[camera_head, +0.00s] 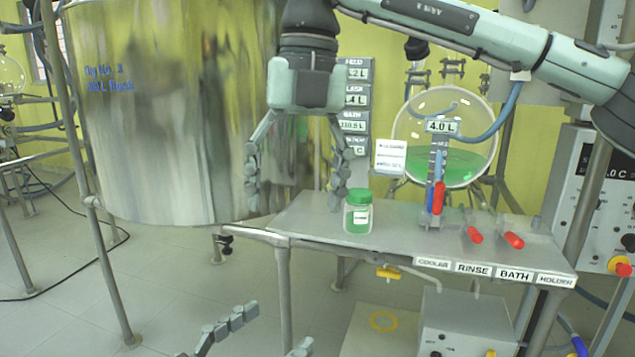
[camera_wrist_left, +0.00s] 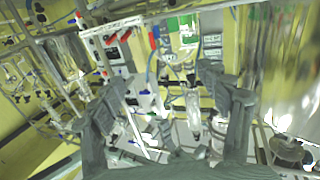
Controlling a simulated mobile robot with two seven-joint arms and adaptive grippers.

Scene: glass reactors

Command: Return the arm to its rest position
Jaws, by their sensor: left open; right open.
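My right gripper (camera_head: 296,203) points down in the upper middle of the head view, with its jointed fingers spread and nothing between them. Its right finger hangs close to the left of the green-capped jar (camera_head: 357,220); I cannot tell whether they touch. My right arm (camera_head: 465,42) reaches in from the upper right. My left gripper (camera_head: 277,330) shows only as finger parts at the bottom edge of the head view. In the left wrist view, the left gripper (camera_wrist_left: 172,98) has its two fingers wide apart, with nothing held between them.
The jar stands on a metal bench (camera_head: 315,217) labelled COOLER, RINSE, BATH and HOLDER. A large steel vessel (camera_head: 170,120) stands to the left. A round glass flask (camera_head: 472,140) with green liquid is behind the bench. Red-handled valves (camera_head: 474,236) sit at right.

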